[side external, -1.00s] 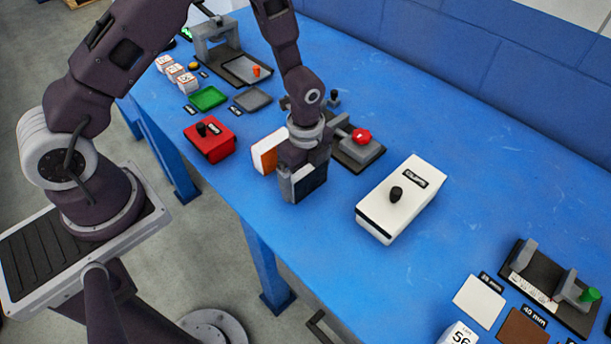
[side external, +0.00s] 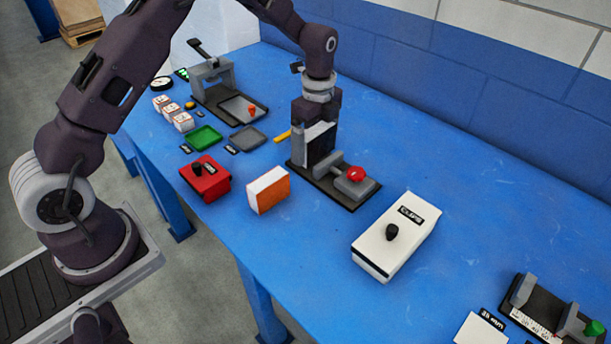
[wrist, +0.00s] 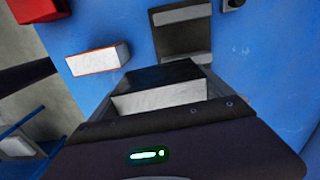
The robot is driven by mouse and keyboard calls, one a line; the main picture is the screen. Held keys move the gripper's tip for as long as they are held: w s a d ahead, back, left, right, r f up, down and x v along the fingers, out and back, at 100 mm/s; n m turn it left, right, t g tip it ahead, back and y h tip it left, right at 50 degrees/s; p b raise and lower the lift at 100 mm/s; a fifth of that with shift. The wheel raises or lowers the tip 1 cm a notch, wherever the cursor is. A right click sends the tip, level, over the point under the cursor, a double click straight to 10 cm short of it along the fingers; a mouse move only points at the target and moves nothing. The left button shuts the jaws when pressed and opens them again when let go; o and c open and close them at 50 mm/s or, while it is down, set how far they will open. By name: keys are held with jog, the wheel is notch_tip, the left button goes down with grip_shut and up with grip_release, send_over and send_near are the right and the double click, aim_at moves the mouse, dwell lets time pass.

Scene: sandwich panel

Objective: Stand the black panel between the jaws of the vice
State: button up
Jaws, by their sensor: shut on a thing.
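My gripper (side external: 319,122) is shut on the black panel (side external: 322,147) and points down over the vice. The panel has a dark face and a pale side. In the wrist view it shows between the fingers, its pale side (wrist: 160,98) toward me. The vice (side external: 335,195) has a black base, grey jaws and a red knob (side external: 355,174). In the wrist view, its grey jaws (wrist: 184,13) lie beyond the panel with black base between them. The gripper and panel hide part of the vice in the side view. I cannot tell how high the panel is above it.
An orange and white block (side external: 268,190) stands left of the vice, with a red box (side external: 205,179) further left. A white box (side external: 396,235) with a black knob sits to the right. A second fixture (side external: 549,312) with a green knob is at lower right.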

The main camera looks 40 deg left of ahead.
jog(key=shift+m, duration=0.3)
jog(key=shift+w+a+f, duration=0.7)
jog(key=shift+w, duration=0.2)
jog(key=shift+w+a+f, duration=0.7)
jog(key=shift+w, duration=0.15)
jog(key=shift+w+a+f, duration=0.7)
jog(key=shift+w, duration=0.2)
jog(key=shift+f, duration=0.9)
jog(key=shift+f, duration=0.15)
jog(key=shift+f, duration=0.5)
jog(key=shift+f, duration=0.3)
jog(key=shift+f, duration=0.15)
